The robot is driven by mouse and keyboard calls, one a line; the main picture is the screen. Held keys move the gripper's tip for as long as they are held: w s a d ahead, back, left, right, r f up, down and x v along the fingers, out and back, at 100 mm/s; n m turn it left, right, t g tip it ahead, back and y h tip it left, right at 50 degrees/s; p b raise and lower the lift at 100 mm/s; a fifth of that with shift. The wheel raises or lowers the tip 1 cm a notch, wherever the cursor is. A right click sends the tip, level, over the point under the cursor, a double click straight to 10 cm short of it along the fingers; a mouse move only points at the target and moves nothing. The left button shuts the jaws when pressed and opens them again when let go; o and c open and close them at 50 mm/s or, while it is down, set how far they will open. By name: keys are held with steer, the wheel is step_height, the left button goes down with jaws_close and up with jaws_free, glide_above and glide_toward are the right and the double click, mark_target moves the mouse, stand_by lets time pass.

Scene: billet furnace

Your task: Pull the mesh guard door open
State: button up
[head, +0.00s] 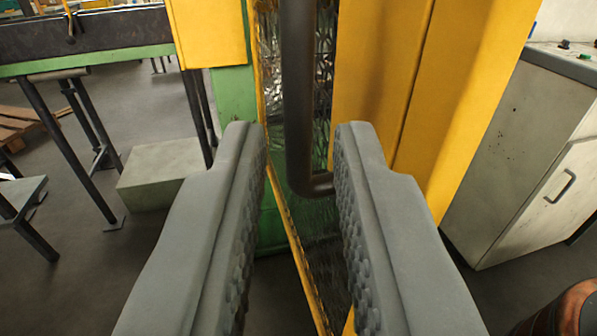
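The mesh guard door (325,255) is a wire mesh panel in a yellow frame, seen nearly edge-on in the middle of the head view. A dark bar handle (298,90) runs down in front of it and bends toward the door at its lower end. My gripper (300,135) is open. Its two grey, ridged fingers stand on either side of the handle, with visible space between each finger and the bar. I cannot tell how deep the handle lies between the fingers. The fingers hide parts of the door's lower area.
A grey-white control cabinet (535,150) stands at the right. Yellow panels (425,90) flank the door. A green-edged conveyor (90,50) on dark legs is at the left, with a pale block (160,175) on the floor. A rusty round object (565,312) shows at the lower right.

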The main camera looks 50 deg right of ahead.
steer(key=v, duration=0.9)
steer(key=shift+s+a, duration=0.15)
